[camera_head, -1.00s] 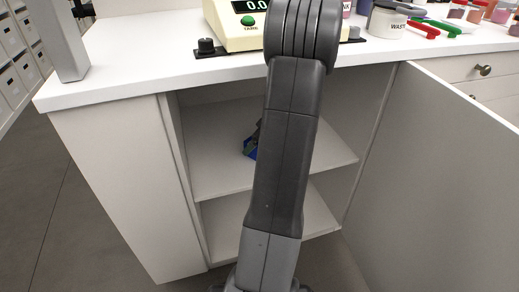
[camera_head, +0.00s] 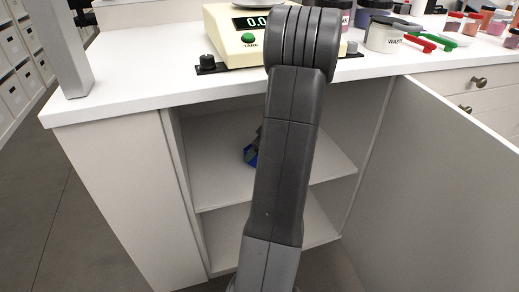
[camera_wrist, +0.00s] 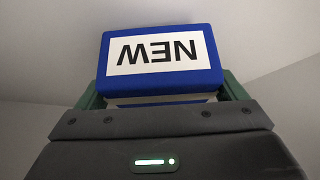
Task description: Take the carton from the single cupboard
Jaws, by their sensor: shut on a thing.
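The carton (camera_wrist: 160,62) is blue with a white label reading "NEW", upside down in the wrist view. My gripper (camera_wrist: 160,97) is shut on it, with a green finger at each side. In the head view a small blue part of the carton (camera_head: 251,156) shows inside the open cupboard (camera_head: 215,175), above the middle shelf. My arm hides the rest of the carton and most of the gripper there. I cannot tell how far the carton is above the shelf.
The cupboard door (camera_head: 440,190) stands open on the right. A shelf (camera_head: 225,188) divides the cupboard. The white counter (camera_head: 130,88) overhangs it and bears a scale (camera_head: 235,45), a waste jar (camera_head: 385,35) and several pigment jars. Open floor (camera_head: 60,220) lies at the left.

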